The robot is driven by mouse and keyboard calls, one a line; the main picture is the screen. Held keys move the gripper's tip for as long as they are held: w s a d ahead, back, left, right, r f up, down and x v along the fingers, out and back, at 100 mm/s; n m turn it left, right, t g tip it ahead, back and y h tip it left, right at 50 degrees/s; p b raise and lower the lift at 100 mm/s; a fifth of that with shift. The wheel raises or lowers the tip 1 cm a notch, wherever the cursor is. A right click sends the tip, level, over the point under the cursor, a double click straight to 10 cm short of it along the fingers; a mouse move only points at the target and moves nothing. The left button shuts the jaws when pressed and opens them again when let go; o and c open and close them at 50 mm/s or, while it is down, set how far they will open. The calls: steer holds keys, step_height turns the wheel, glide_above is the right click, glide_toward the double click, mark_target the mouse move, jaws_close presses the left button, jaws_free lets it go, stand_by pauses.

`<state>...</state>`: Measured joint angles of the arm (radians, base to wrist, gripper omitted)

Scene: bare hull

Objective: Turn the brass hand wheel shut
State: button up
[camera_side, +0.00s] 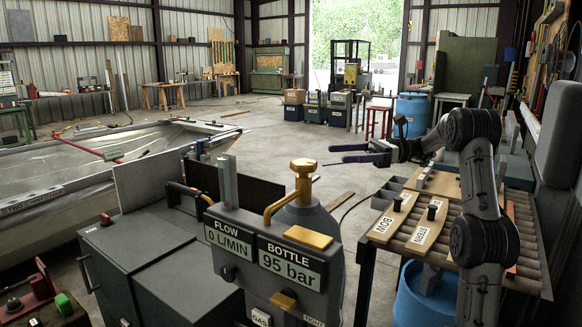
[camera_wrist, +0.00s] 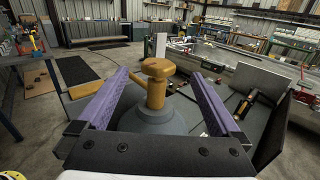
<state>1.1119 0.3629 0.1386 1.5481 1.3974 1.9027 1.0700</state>
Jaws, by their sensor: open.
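The brass hand wheel (camera_side: 303,166) sits on top of a brass valve stem above a grey gas bottle (camera_side: 312,216). In the wrist view the wheel (camera_wrist: 157,69) appears between my two purple fingers, near the middle, with the bottle's rounded shoulder (camera_wrist: 150,118) below it. My gripper (camera_side: 336,155) is open and empty. In the side view it is right of the wheel, at about the wheel's height, with a visible gap between fingertips and wheel. A panel in front of the bottle reads FLOW 0 L/MIN (camera_side: 229,238) and BOTTLE 95 bar (camera_side: 291,264).
A brass pipe (camera_side: 277,208) bends down beside the valve stem. A roller bench (camera_side: 410,250) with boards marked BOW and STERN stands at the right. Dark cabinets (camera_side: 140,260) and a metal hull (camera_side: 95,165) lie left. Open floor (camera_side: 265,135) is behind the bottle.

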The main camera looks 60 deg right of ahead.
mark_target(291, 163)
steer(key=x, duration=0.4)
steer(key=f+x, duration=0.1)
steer(key=x, duration=0.4)
steer(key=f+x, duration=0.1)
steer(key=x, duration=0.3)
steer(key=shift+w+a+f, duration=0.1)
steer(key=shift+w+a, duration=0.15)
steer(key=shift+a, duration=0.05)
steer(key=shift+c, duration=0.2)
steer(key=c, duration=1.1)
